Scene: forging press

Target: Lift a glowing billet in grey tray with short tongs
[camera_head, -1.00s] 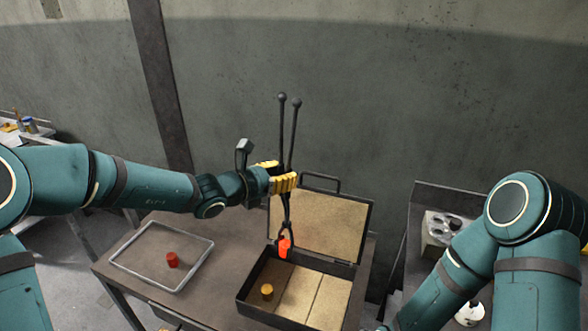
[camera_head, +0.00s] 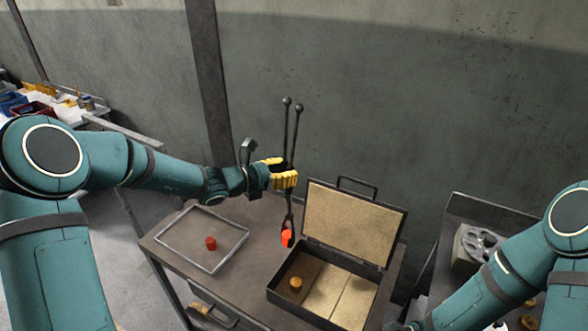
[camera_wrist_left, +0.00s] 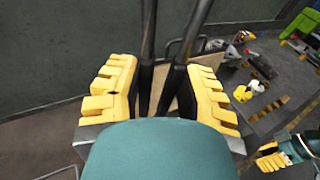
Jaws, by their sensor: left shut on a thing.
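My left gripper (camera_head: 284,174) is shut on the short tongs (camera_head: 289,140), dark with two long ball-ended handles pointing up. It also shows in the left wrist view (camera_wrist_left: 165,95), its yellow fingers on either side of the tong handles. A glowing orange-red billet (camera_head: 287,238) is at the tongs' lower jaws, above the bench between the grey tray and the open case. The grey wire-rimmed tray (camera_head: 178,249) lies left on the bench with a red billet (camera_head: 211,243) in it. My right gripper (camera_wrist_left: 271,157) shows small at the lower right of the left wrist view; its opening is unclear.
An open dark case (camera_head: 290,298) with a tan-lined raised lid (camera_head: 350,225) stands right of the tray, with a yellow-orange billet (camera_head: 296,284) inside. A second bench (camera_head: 490,208) with a grey holed block (camera_head: 478,248) stands at the right.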

